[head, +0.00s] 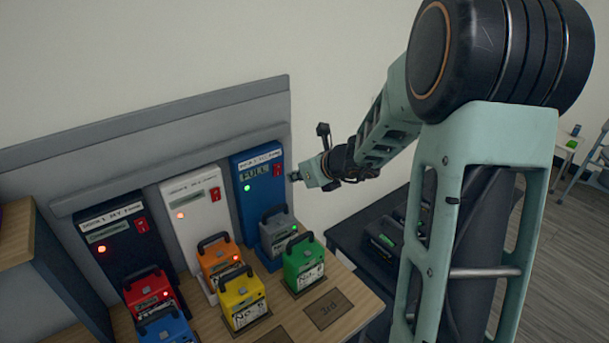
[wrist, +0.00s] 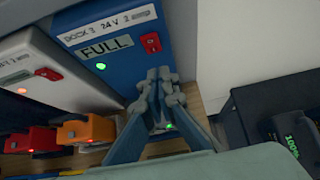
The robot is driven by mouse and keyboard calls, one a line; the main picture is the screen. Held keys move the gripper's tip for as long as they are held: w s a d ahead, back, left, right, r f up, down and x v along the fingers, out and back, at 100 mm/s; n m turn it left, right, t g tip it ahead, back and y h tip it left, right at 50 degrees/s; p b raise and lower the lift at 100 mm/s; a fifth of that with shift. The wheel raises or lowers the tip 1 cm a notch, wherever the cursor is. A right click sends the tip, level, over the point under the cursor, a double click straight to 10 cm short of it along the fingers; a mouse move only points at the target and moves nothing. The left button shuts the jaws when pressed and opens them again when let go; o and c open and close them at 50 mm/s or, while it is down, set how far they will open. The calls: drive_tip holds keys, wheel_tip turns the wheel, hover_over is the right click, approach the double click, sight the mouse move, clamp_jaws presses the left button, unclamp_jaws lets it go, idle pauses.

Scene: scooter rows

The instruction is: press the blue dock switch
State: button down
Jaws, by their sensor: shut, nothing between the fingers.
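The blue dock (head: 257,195) stands at the right end of a row of three docks in the head view. It bears a display reading FULL, a lit green light and a red rocker switch (head: 277,170) at its upper right. In the wrist view the blue dock (wrist: 112,68) fills the upper middle, with the switch (wrist: 151,42) just beyond my fingertips. My gripper (head: 296,176) is shut and empty, near the dock's right edge in the head view. In the wrist view my gripper (wrist: 159,74) points toward the switch, with a small gap showing in the picture.
A white dock (head: 195,215) and a dark dock (head: 118,245) stand to the left, each with a red switch. Several battery packs, including a grey one (head: 279,236) and a green one (head: 303,267), sit on the wooden bench. A dark cabinet (head: 358,240) is at right.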

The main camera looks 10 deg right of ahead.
sight(279, 167)
drive_tip(key=shift+w+a+p, duration=0.25)
drive_tip(key=shift+w+a, duration=0.05)
drive_tip(key=shift+w, duration=0.4)
drive_tip(key=shift+w+a+p, duration=0.3)
drive_tip(key=shift+w, duration=0.4)
drive_tip(key=shift+w+a+p, duration=0.25)
drive_tip(key=shift+w+a, duration=0.05)
drive_tip(key=shift+w, duration=0.4)
drive_tip(key=shift+w+a+r, duration=0.15)
drive_tip(key=shift+w+r, duration=0.05)
drive_tip(key=shift+w, duration=0.1)
drive_tip(key=shift+r+p, duration=0.75)
drive_tip(key=shift+r, duration=0.05)
